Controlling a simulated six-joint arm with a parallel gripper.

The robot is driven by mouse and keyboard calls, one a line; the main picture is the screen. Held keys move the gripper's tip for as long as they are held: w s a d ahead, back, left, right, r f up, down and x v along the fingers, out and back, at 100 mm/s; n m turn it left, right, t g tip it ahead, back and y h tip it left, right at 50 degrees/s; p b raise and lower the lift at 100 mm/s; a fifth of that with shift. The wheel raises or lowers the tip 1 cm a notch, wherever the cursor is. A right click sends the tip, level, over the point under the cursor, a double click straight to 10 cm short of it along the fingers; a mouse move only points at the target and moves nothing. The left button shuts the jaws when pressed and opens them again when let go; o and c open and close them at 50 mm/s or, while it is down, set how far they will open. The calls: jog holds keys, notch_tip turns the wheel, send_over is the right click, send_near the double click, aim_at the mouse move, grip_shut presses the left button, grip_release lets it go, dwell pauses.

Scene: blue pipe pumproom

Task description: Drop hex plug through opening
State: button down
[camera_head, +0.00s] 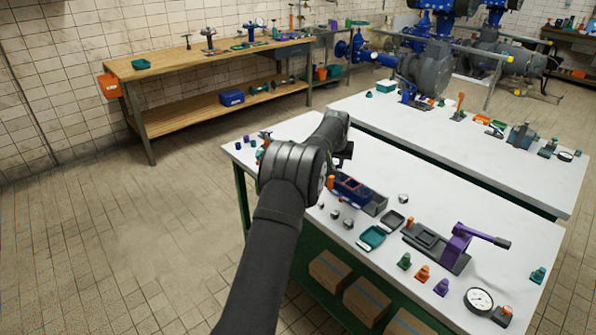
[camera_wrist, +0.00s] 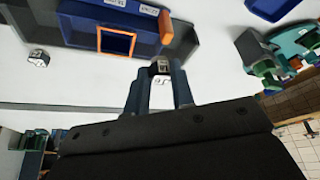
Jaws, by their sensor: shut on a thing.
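My gripper (camera_wrist: 160,84) is shut on a small grey metal hex plug (camera_wrist: 160,68), which shows between the two fingertips in the wrist view. A blue box (camera_wrist: 84,20) lies just beyond the fingers, with an orange-framed rectangular opening (camera_wrist: 100,40) to the left of the held plug. The plug is apart from that opening in the picture; its height over the box is hard to tell. In the head view the blue box (camera_head: 345,185) stands on the near white table, and my arm hides the held plug.
Loose metal pieces (camera_head: 348,223) lie before the box; another (camera_head: 403,198) is to its right. An orange upright piece (camera_wrist: 166,27) stands beside the opening. A teal tray (camera_head: 372,238) and a purple-handled clamp (camera_head: 455,245) are farther right on the white table (camera_head: 490,206).

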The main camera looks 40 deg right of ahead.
send_near(353, 179)
jog(key=shift+m, duration=0.4)
jog(key=shift+f, duration=3.1)
jog(key=c, duration=1.3)
grip_release()
jog(key=shift+o, duration=0.5)
jog(key=shift+s, duration=0.1)
